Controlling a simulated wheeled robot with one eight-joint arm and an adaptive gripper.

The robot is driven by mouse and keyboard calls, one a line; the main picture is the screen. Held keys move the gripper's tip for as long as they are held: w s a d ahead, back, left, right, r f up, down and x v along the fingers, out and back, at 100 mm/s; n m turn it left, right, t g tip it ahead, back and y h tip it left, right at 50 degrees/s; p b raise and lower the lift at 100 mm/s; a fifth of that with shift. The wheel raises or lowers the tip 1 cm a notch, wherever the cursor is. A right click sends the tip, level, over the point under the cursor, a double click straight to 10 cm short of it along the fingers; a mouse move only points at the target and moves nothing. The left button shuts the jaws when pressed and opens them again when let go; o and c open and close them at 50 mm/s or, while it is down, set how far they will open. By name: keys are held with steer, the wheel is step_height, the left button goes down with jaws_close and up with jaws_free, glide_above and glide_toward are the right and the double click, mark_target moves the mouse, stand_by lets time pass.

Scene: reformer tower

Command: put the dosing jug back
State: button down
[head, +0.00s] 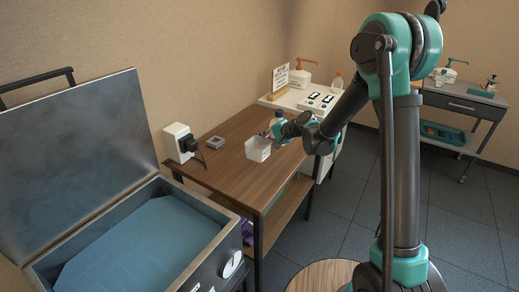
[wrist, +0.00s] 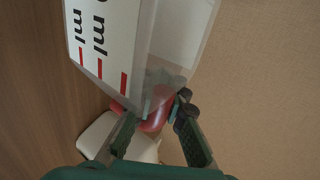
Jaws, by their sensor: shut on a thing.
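The dosing jug (head: 258,150) is a small clear-white container over the wooden table, near its right edge. In the wrist view the jug (wrist: 105,45) is large and close, with black "ml" print and red marks on a white panel, and it appears tilted. My gripper (head: 272,134) is shut on the jug at a red part (wrist: 155,121), which looks like its handle, between the two dark green fingers. I cannot tell whether the jug's base touches the table.
A blue-capped bottle (head: 278,117) stands close behind my gripper. A white device with a black front (head: 181,142) and a small grey block (head: 216,142) are on the table's left. An open-lidded metal bath (head: 140,245) stands in front. The table's middle is clear.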

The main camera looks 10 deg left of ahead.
mark_target(259, 148)
steer(key=shift+f, duration=2.3)
steer(key=shift+f, duration=0.1)
steer(key=c, duration=1.6)
jaws_free()
steer(key=v, duration=1.1)
steer(key=s+d+f+n+h, duration=0.1)
steer(key=s+d+h, duration=0.2)
steer(key=s+d, duration=0.5)
steer(key=s+d+f+n+h, duration=0.1)
steer(key=s+d+h, duration=0.3)
steer(key=s+d, duration=0.5)
steer(key=s+d+f+n+h, duration=0.1)
steer(key=s+d+f+h, duration=0.2)
steer(key=s+d, duration=0.5)
steer(key=shift+s+d+n+h, duration=0.1)
steer(key=shift+d+n+h, duration=0.1)
steer(key=shift+d, duration=1.6)
steer(key=shift+s+d+n+h, duration=0.1)
steer(key=shift+d+n+h, duration=0.1)
steer(key=shift+d, duration=1.6)
